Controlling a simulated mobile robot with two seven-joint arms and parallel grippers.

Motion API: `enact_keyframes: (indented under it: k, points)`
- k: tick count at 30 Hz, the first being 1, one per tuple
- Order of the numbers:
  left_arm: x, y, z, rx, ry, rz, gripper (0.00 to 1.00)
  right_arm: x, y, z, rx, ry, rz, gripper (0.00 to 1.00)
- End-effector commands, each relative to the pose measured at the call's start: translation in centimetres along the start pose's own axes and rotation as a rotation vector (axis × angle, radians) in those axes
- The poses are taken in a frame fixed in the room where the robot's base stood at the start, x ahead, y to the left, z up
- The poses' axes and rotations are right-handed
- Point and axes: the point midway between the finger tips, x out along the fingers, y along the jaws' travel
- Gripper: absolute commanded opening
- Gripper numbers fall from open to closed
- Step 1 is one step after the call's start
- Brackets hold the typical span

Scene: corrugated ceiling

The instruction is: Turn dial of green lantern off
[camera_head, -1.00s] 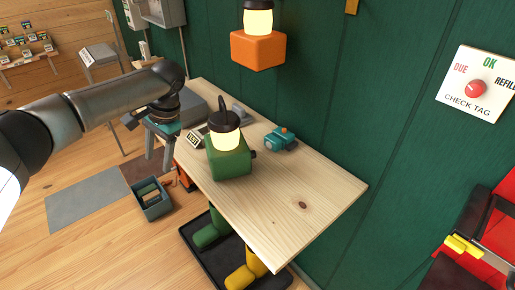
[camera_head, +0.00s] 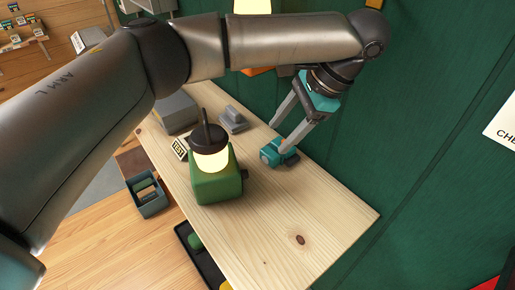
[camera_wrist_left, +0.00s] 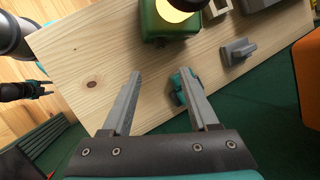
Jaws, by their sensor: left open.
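The green lantern (camera_head: 215,184) stands upright on the wooden workbench (camera_head: 325,215), its top glowing pale yellow. A small dark dial (camera_head: 244,174) shows on its right side in the head view. The lantern also shows at the top of the left wrist view (camera_wrist_left: 152,28), where its dial (camera_wrist_left: 158,43) faces my fingers. My left gripper (camera_head: 283,138) is open and empty, behind and to the right of the lantern, apart from it. My right gripper (camera_wrist_left: 46,88) shows tiny at the left of the wrist view; its jaw state is unclear.
A teal device (camera_head: 271,153) sits on the bench close to a left finger; contact is unclear. A grey object (camera_head: 232,121) and a grey box (camera_head: 177,112) stand farther back. The green wall (camera_head: 440,130) borders the bench. The bench's near right part is clear.

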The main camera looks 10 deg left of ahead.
Motion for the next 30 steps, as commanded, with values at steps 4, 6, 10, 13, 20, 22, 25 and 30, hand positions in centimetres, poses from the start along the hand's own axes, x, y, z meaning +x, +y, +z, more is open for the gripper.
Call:
enact_keyframes:
  k: [4, 6, 10, 13, 20, 22, 25, 30]
  points:
    - [1.0, 0.1, -0.1, 0.002, -0.002, 0.0, 0.6, 0.3, -0.3, 1.6, 0.001, -0.024, -0.004, 0.5]
    - [2.1, 0.1, -0.1, 0.001, -0.002, 0.001, 0.6, 0.5, -0.5, 2.9, 0.001, -0.044, -0.006, 0.5]
    - [4.7, 0.1, 0.0, 0.0, -0.003, 0.0, 0.6, 0.9, -0.8, 4.8, 0.001, -0.075, -0.01, 0.5]
    - [7.0, 0.1, 0.0, 0.0, -0.004, 0.001, 0.6, 1.3, -0.9, 5.2, 0.001, -0.08, -0.011, 0.5]
    - [11.7, 0.1, 0.0, 0.0, -0.002, -0.001, 0.6, 2.5, -0.8, 4.0, 0.001, -0.058, -0.009, 0.5]
    - [12.8, 0.1, 0.0, 0.0, -0.002, -0.001, 0.6, 2.8, -0.8, 3.5, 0.002, -0.049, -0.009, 0.5]
    - [14.1, 0.1, 0.0, 0.001, -0.001, -0.001, 0.6, 3.0, -0.9, 3.2, 0.003, -0.043, -0.01, 0.5]
    - [15.2, 0.1, 0.0, 0.001, 0.0, -0.001, 0.6, 3.2, -0.9, 3.3, 0.003, -0.042, -0.01, 0.5]
